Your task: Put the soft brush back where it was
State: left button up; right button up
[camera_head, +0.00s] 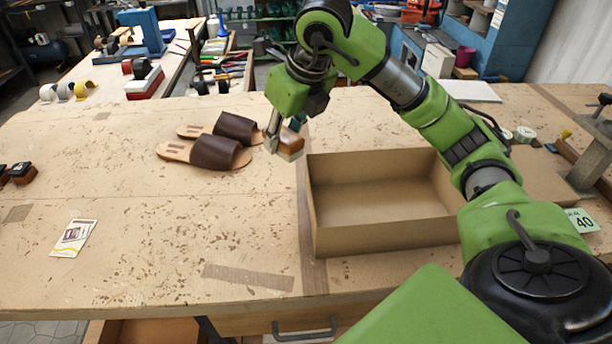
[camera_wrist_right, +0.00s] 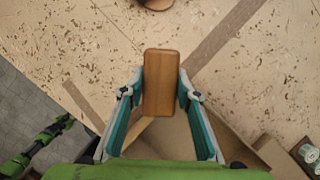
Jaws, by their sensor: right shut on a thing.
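The soft brush (camera_head: 291,142) has a brown wooden back, and a paler underside shows below it in the head view. My right gripper (camera_head: 283,132) is shut on it and holds it near the box's left wall, to the right of the sandals. In the right wrist view the wooden back (camera_wrist_right: 161,84) sits between the two fingers of my right gripper (camera_wrist_right: 160,96). The bristles are hidden there. I cannot tell whether the brush touches the bench. My left gripper is in neither view.
A pair of brown sandals (camera_head: 216,153) lies left of the brush. An open, empty cardboard box (camera_head: 385,235) stands to the right. A small packet (camera_head: 74,238) and dark brush-like items (camera_head: 22,173) lie farther left. The bench front-left is mostly clear.

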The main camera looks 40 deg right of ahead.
jog(key=shift+s+a+f+n, duration=0.15)
jog(key=shift+s+n, duration=0.25)
jog(key=shift+s, duration=0.4)
jog(key=shift+s+a+y, duration=0.1)
jog(key=shift+s+y, duration=0.05)
jog(key=shift+y, duration=0.15)
jog(key=shift+n, duration=0.3)
jog(key=w+d+f+p, duration=0.1)
jog(key=w+d+f, duration=0.1)
jog(key=w+f, duration=0.1)
jog(key=w+d+f+p, duration=0.1)
jog(key=w+d+f, duration=0.2)
jog(key=w, duration=0.1)
jog(key=w+d+f+p, duration=0.2)
jog(key=w+d+f, duration=0.1)
jog(key=shift+w, duration=0.25)
jog(key=f+p, duration=0.2)
jog(key=f, duration=0.1)
jog(key=shift+w+d, duration=0.15)
jog(key=shift+w, duration=0.05)
jog(key=shift+f, duration=0.35)
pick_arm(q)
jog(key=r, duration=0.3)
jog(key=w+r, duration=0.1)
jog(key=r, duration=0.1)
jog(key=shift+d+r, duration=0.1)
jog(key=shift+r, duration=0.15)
